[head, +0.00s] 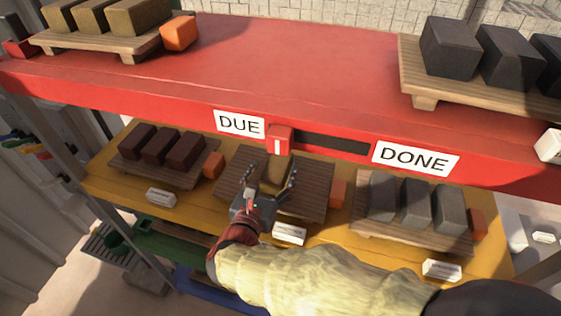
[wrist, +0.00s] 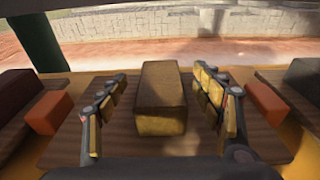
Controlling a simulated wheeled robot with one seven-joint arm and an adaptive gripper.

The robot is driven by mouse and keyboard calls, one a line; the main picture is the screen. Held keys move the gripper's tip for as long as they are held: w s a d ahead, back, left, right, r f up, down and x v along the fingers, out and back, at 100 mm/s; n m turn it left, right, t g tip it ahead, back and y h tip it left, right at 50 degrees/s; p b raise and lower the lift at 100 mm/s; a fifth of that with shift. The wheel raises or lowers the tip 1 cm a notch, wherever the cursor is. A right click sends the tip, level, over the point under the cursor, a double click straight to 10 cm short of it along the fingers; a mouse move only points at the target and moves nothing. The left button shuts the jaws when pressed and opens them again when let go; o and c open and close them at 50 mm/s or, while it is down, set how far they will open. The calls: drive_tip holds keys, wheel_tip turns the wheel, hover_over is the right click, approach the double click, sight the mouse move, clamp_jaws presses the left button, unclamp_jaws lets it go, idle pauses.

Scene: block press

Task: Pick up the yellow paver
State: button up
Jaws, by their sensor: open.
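The yellow paver (wrist: 160,100) is a brownish-yellow block standing alone on a dark slatted wooden pallet (wrist: 65,147) in the wrist view. In the head view the paver (head: 276,170) shows partly, just beyond my gripper, on the middle pallet (head: 310,200) of the yellow shelf. My gripper (head: 267,176) is open, with its fingers spread to either side of the paver. In the wrist view my gripper (wrist: 164,88) has one finger left and one right of the paver, with a visible gap on both sides.
Orange blocks (wrist: 49,112) and (wrist: 268,104) flank the pallet. Dark red pavers (head: 160,147) stand left and grey pavers (head: 415,202) right on the same shelf. The red shelf (head: 250,60) with DUE and DONE signs overhangs above. White labels (head: 289,234) line the front edge.

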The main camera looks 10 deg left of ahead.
drive_tip(key=shift+w+d+f, duration=0.1)
drive_tip(key=shift+w, duration=0.65)
drive_tip(key=w, duration=0.2)
drive_tip(key=w+f, duration=0.1)
drive_tip(key=w, duration=0.3)
drive_tip(key=shift+d+f, duration=0.2)
drive_tip(key=shift+f, duration=0.2)
drive_tip(key=shift+s, duration=0.1)
drive_tip(key=c, duration=0.3)
clamp_jaws()
drive_tip(key=shift+a+r, duration=0.1)
drive_tip(key=shift+r, duration=0.05)
